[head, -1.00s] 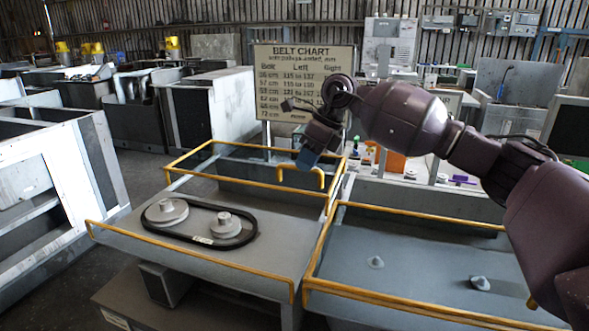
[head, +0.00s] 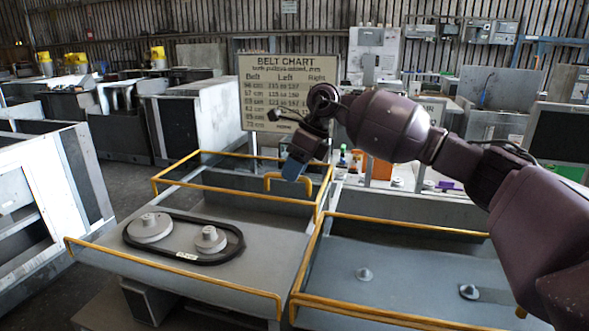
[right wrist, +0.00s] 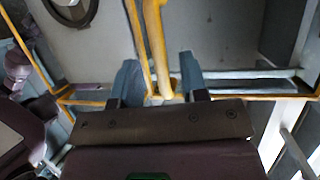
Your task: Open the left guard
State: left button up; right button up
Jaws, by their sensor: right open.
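The left bay has a yellow-edged grey guard frame (head: 225,194) at its back, with a yellow bar handle (head: 272,177) near its right end. My right gripper (head: 294,168) is at this handle, with its blue-grey fingers pointing down. In the right wrist view its two fingers (right wrist: 160,82) are apart, and the yellow handle (right wrist: 155,40) runs between them. I cannot tell whether either finger touches it. In front of the frame, two grey pulleys (head: 150,228) with a black belt (head: 190,262) around them are exposed on the grey deck. My left gripper is not in view.
The right bay (head: 410,270), also yellow-edged, holds two small grey cones (head: 364,274). A belt chart sign (head: 288,90) stands behind the left bay. Small bottles and an orange item (head: 380,168) stand behind the right bay, near my right arm. Grey cabinets (head: 200,115) fill the back left.

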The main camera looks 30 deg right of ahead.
jog(key=shift+r, duration=0.1)
jog(key=v, duration=1)
jog(key=shift+d+r, duration=0.2)
jog(key=shift+r, duration=0.05)
